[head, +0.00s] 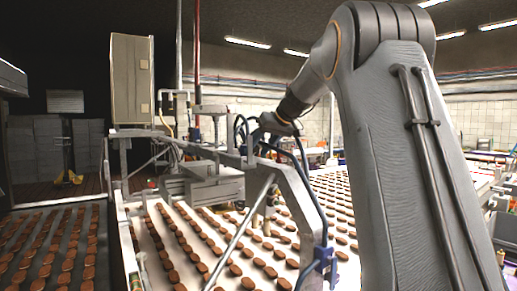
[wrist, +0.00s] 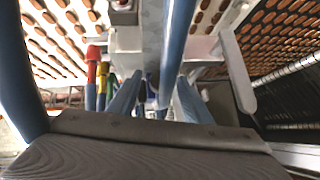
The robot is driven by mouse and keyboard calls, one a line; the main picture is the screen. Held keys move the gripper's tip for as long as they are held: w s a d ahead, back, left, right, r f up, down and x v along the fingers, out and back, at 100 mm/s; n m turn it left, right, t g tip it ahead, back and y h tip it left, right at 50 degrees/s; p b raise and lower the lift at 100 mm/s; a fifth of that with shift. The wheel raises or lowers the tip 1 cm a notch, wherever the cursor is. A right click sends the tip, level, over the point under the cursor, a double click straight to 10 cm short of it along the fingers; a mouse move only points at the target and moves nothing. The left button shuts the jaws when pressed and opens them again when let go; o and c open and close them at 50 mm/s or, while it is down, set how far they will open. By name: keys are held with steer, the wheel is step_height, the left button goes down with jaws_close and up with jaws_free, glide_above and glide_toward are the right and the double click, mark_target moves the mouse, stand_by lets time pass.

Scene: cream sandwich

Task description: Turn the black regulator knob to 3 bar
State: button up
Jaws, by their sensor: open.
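My gripper (head: 273,125) is at the end of my arm in the head view, beside the metal frame over the conveyor, small and partly lost among dark hoses. In the wrist view its dark body fills the bottom, and two blue-grey fingers (wrist: 157,104) reach out with a gap between them. My gripper is open. I cannot make out the black regulator knob or its scale in either view. A small dark patch shows between the fingers, but I cannot tell what it is or whether anything touches it.
A metal frame (head: 290,200) spans a conveyor (head: 233,283) with rows of brown biscuits. Blue hoses (wrist: 178,40) run close to my gripper. Red and yellow fittings (wrist: 97,65) stand to its left in the wrist view. A beige cabinet (head: 131,80) stands behind.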

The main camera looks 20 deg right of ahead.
steer(key=shift+c, duration=0.6)
steer(key=c, duration=0.9)
steer(key=shift+d+m+y, duration=0.15)
steer(key=shift+m+y, duration=0.15)
steer(key=shift+y, duration=0.3)
steer(key=shift+c, duration=0.2)
steer(key=o, duration=1.1)
steer(key=shift+c, duration=0.2)
steer(key=shift+b+v, duration=1.45)
steer(key=shift+v, duration=2.45)
